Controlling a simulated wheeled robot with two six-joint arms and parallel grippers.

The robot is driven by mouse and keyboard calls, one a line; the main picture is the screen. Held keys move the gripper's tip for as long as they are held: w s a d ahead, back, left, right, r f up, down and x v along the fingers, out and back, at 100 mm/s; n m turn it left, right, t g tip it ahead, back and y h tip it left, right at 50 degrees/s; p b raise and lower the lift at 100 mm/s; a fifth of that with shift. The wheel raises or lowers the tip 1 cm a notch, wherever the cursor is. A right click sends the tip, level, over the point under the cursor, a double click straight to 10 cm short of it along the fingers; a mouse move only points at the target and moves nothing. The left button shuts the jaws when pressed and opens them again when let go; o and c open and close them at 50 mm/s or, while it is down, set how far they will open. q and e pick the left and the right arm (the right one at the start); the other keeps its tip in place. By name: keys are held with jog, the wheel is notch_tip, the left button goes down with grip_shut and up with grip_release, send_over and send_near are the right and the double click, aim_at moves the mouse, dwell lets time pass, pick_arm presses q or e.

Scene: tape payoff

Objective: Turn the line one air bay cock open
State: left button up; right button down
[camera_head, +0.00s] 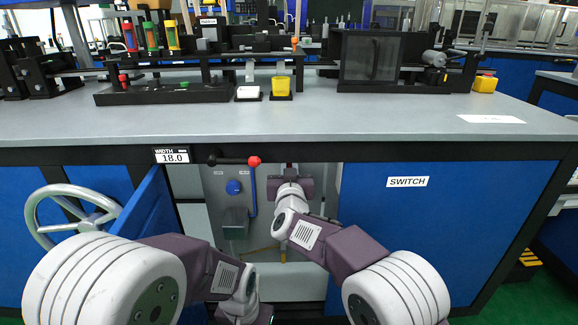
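Under the bench, an open bay shows a grey panel (215,205). On it are a round blue knob (233,187) and a long blue lever (253,192) that hangs straight down. I cannot tell from the small labels which is the line one air cock. My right gripper (290,172) is inside the bay, pointing away from me, right of the blue lever and apart from it in the picture. Its fingertips are hidden or too small to read. My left arm reaches down to the bottom edge; its gripper (245,318) is only partly in view, with its fingers not visible.
A blue door (150,215) stands swung open at the bay's left, near a grey handwheel (70,212). A black bar with a red ball (254,161) crosses the bay's top. A blue panel labelled SWITCH (408,182) closes the right. The bench top (380,120) overhangs.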

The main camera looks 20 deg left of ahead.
jog(key=shift+w+d+r+n+p, duration=0.1)
jog(key=shift+d+n+p, duration=0.25)
jog(key=shift+n+p, duration=1.25)
jog(key=shift+w+d+r+n+p, duration=0.1)
jog(key=shift+d+n+p, duration=0.45)
jog(key=shift+p, duration=1.9)
jog(key=shift+w+d+r+n+p, duration=0.1)
jog(key=shift+n+p, duration=1.25)
jog(key=shift+p, duration=0.65)
jog(key=c, duration=1.4)
grip_release()
jog(key=b+v, duration=0.8)
jog(key=v, duration=0.1)
